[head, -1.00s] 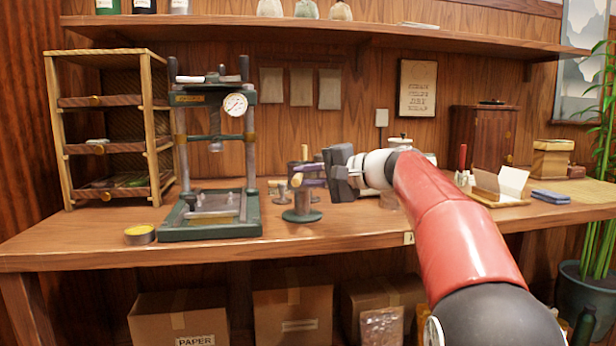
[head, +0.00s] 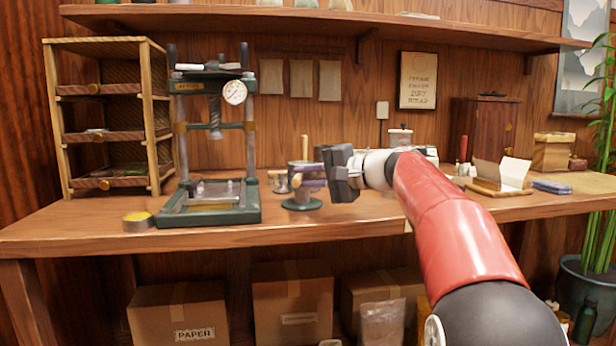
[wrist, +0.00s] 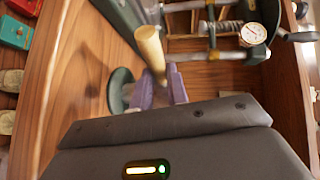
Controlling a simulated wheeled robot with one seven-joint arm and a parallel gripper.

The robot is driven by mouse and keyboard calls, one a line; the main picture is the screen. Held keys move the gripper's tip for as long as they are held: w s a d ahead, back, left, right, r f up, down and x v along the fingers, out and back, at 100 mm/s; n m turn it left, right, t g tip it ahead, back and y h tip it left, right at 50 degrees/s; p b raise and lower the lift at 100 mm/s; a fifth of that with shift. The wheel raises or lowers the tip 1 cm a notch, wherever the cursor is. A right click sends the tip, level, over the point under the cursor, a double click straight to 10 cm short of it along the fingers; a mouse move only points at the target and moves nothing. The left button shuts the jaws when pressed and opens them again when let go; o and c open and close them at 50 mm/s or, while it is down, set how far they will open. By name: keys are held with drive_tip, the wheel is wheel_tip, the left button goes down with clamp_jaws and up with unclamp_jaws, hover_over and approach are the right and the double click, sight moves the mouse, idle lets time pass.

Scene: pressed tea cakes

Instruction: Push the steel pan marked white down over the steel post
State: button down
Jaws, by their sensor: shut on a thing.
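In the head view my gripper (head: 312,183) reaches in from the right with purple fingers, shut on a pale wooden handle (head: 297,181). The same handle (wrist: 149,48) stands up from between the purple fingertips (wrist: 161,92) in the wrist view. A dark steel cylinder (head: 295,172) shows just behind the handle, above a round green base (head: 302,204) on the bench. I cannot tell whether it is the pan or the post, or whether it touches the base. No white mark is readable. The round green base (wrist: 119,91) also shows left of the fingers in the wrist view.
A green press (head: 210,216) with a gauge stands left of the gripper. Another small steel vessel (head: 278,182) stands close behind the handle. The bench front (head: 330,225) is clear.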

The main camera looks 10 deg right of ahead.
drive_tip(key=shift+f+b, duration=0.8)
drive_tip(key=shift+f, duration=0.15)
drive_tip(key=shift+f+b, duration=0.75)
drive_tip(key=shift+f, duration=0.15)
drive_tip(key=c, duration=1.3)
unclamp_jaws()
